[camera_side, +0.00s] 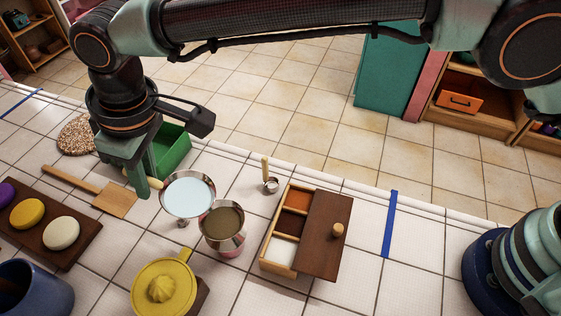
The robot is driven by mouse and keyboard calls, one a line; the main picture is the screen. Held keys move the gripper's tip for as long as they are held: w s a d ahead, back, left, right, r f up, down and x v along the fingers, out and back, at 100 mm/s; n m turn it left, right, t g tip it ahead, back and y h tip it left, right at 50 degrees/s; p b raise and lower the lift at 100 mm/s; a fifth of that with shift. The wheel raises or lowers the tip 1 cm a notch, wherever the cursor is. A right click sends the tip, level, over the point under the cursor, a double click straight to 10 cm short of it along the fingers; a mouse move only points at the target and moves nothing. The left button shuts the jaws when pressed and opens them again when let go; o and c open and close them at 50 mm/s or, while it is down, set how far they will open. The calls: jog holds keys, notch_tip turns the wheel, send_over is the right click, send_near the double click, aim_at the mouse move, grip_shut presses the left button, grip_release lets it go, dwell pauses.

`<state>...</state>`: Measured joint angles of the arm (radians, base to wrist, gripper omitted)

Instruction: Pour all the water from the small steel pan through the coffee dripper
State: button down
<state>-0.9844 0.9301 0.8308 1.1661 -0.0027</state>
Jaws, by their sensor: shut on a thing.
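The small steel pan (188,196) is close to level, and pale blue water fills most of its round opening. My gripper (144,188) is shut on the pan's pale handle (155,183), at the pan's left; the fingers hide part of the handle. The coffee dripper (222,222) is just right of and nearer than the pan, with brown grounds inside. The pan's rim is close to the dripper's rim; I cannot tell whether they touch. A pinkish vessel (232,252) shows under the dripper. No stream of water is visible.
A wooden box (280,250) with a partly open lid stands right of the dripper, a small scoop (269,182) behind. The counter beyond the box is clear.

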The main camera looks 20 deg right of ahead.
jog(key=shift+d+f+t+y, duration=0.2)
jog(key=shift+t+y, duration=0.1)
jog(key=shift+y, duration=0.2)
jog(key=shift+s+d+r+t+y, duration=0.2)
jog(key=shift+r+t+y, duration=0.15)
jog(key=shift+y, duration=0.2)
jog(key=shift+s+d+r+t+y, duration=0.2)
jog(key=shift+r+t+y, duration=0.15)
jog(key=shift+y, duration=0.2)
dwell(0.7)
jog(key=shift+s+d+r+t+y, duration=0.2)
jog(key=shift+d+r+t+y, duration=0.2)
jog(key=shift+r+y, duration=0.1)
jog(key=shift+s+d+r+t+y, duration=0.25)
jog(key=shift+r+t+y, duration=0.15)
jog(key=shift+y, duration=0.1)
dwell(1.2)
jog(key=shift+s+d+r+t+y, duration=0.4)
jog(key=shift+d+r+t+y, duration=0.2)
jog(key=shift+y, duration=0.4)
dwell(0.8)
jog(key=shift+s+d+r+t+y, duration=0.15)
jog(key=shift+s+d+t+y, duration=0.15)
jog(key=shift+d+y, duration=0.15)
jog(key=shift+s+d+r+t+y, duration=0.1)
jog(key=shift+s+d+t+y, duration=0.05)
jog(key=shift+d+t+y, duration=0.25)
dwell(0.8)
